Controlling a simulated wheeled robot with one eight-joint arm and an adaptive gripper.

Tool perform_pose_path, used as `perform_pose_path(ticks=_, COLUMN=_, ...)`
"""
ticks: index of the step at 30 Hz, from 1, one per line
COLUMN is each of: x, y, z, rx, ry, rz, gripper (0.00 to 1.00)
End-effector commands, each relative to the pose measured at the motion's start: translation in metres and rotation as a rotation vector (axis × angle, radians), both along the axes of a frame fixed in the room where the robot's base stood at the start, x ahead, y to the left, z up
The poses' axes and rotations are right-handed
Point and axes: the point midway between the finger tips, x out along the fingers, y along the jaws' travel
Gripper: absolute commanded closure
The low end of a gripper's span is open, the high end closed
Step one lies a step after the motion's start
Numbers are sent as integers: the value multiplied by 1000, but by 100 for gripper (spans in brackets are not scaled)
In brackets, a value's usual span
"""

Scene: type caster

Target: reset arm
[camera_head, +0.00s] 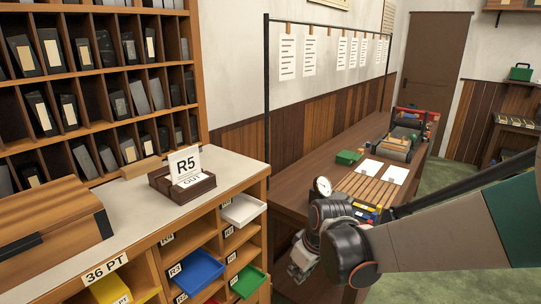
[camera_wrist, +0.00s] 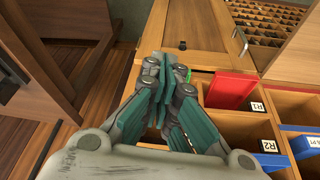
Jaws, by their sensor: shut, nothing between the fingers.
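My gripper (camera_wrist: 163,72) is shut and empty in the wrist view, its teal fingers together over the front edge of the compartment cabinet. In the head view my gripper (camera_head: 299,272) hangs at the end of my arm, right of the cabinet and in front of the long wooden table (camera_head: 285,190). My arm reaches in from the right side of the picture.
The cabinet's pale top (camera_head: 130,205) carries a wooden case (camera_head: 45,228) and a small box with an R5 card (camera_head: 185,172). Blue (camera_head: 193,268), green (camera_head: 247,281) and white (camera_head: 243,209) trays sit in its compartments; a red tray (camera_wrist: 230,90) shows in the wrist view.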

Motion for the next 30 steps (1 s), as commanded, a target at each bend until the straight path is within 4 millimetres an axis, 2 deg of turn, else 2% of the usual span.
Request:
perform_pose_path(ticks=1, x=-8, y=-8, z=13, rx=3, ry=-11, rz=-34, gripper=100)
perform_pose_path(ticks=6, x=-34, y=-34, z=51, rx=16, ry=-50, rz=-158, gripper=100)
perform_pose_path(ticks=15, x=-88, y=-75, z=97, rx=49, ry=-124, rz=-371, gripper=100)
perform_pose_path(ticks=22, x=-132, y=-101, z=116, rx=82, ry=-185, rz=-525, gripper=100)
perform_pose_path(ticks=30, x=-171, y=-122, z=122, rx=120, ry=-245, rz=-663, gripper=100)
